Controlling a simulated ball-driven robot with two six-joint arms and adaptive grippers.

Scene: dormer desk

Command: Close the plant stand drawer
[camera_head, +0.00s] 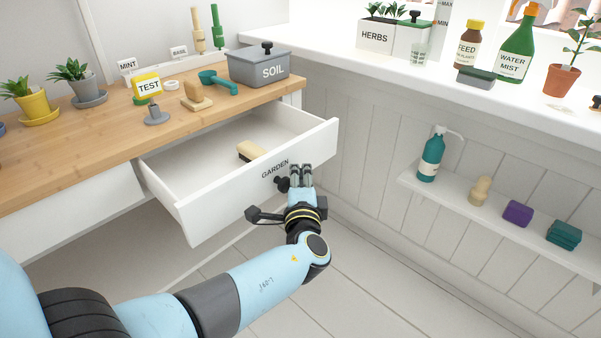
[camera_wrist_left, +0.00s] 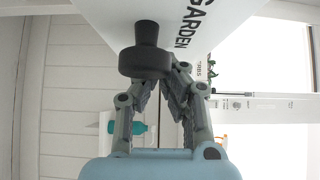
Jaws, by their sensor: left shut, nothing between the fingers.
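The white drawer (camera_head: 215,207) under the wooden desk top stands pulled well open. Its front carries the word GARDEN and a dark round knob (camera_head: 282,184). A brush with a wooden back (camera_head: 251,150) lies inside the drawer. My left gripper (camera_head: 301,172) is at the drawer front, just right of the knob, with its fingers shut and empty. In the left wrist view the knob (camera_wrist_left: 145,62) and the drawer front (camera_wrist_left: 190,22) are close ahead of the fingers (camera_wrist_left: 163,70). Whether the fingers touch the front I cannot tell. My right gripper is not in view.
The desk top (camera_head: 110,135) holds a grey SOIL box (camera_head: 260,66), a teal scoop (camera_head: 218,82), a yellow TEST box (camera_head: 147,86) and potted plants. The floor before the drawer is clear.

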